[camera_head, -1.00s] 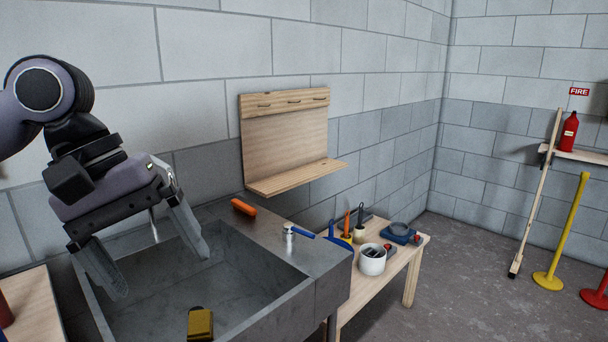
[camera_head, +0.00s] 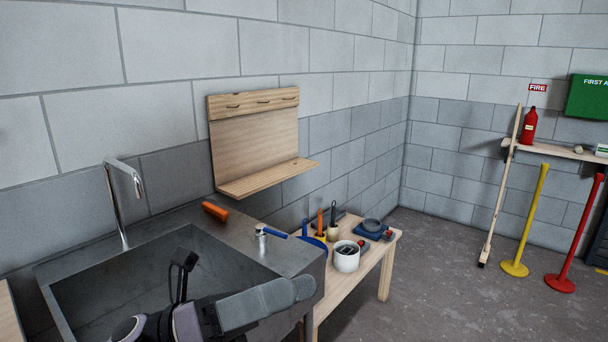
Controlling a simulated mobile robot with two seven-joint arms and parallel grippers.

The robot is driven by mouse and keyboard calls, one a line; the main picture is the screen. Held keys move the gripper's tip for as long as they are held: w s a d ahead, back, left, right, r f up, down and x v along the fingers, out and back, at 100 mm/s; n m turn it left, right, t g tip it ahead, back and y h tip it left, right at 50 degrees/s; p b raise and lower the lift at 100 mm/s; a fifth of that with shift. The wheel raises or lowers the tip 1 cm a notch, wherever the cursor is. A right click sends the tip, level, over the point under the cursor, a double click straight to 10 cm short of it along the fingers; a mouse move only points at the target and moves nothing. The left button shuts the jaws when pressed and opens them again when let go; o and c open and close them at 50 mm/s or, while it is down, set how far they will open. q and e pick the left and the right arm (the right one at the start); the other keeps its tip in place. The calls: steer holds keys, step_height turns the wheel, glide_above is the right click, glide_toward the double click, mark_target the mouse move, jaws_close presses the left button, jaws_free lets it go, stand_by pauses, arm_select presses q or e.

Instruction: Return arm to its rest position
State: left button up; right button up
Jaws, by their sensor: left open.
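My left gripper (camera_head: 266,302) is low in the head view, over the front right part of the grey sink (camera_head: 215,242). One grey finger shows, pointing right, and the jaws are open. The other finger is hidden or below the frame. I see nothing held between the jaws. Part of my wrist shows at the bottom edge. My right gripper is not in view.
A steel faucet (camera_head: 122,205) rises behind the sink. An orange object (camera_head: 215,211) and a blue-handled tap (camera_head: 264,236) are on its rim. A wooden shelf (camera_head: 262,180) hangs above. A wooden table (camera_head: 378,258) holds a white pot (camera_head: 346,257).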

arm_select(q)
steer(key=w+a+f+n+t+y, duration=0.2)
steer(key=a+f+n+t+y, duration=0.25)
steer(key=n, duration=0.55)
steer(key=w+a+f+n+t+y, duration=0.1)
steer(key=f+n+t+y, duration=0.3)
steer(key=f+n+t, duration=0.35)
steer(key=w+a+f+n+t+y, duration=0.2)
steer(key=a+f+n+t+y, duration=0.3)
steer(key=n, duration=0.7)
steer(key=s+a+f+n+g+y, duration=0.3)
steer(key=s+f+n, duration=0.3)
steer(key=f, duration=0.6)
steer(key=s+a+f+n+g+y, duration=0.4)
steer(key=s+f+n, duration=0.3)
steer(key=f, duration=0.5)
steer(key=shift+s+a+g, duration=0.15)
steer(key=shift+s+g, duration=0.25)
steer(key=shift+s, duration=0.8)
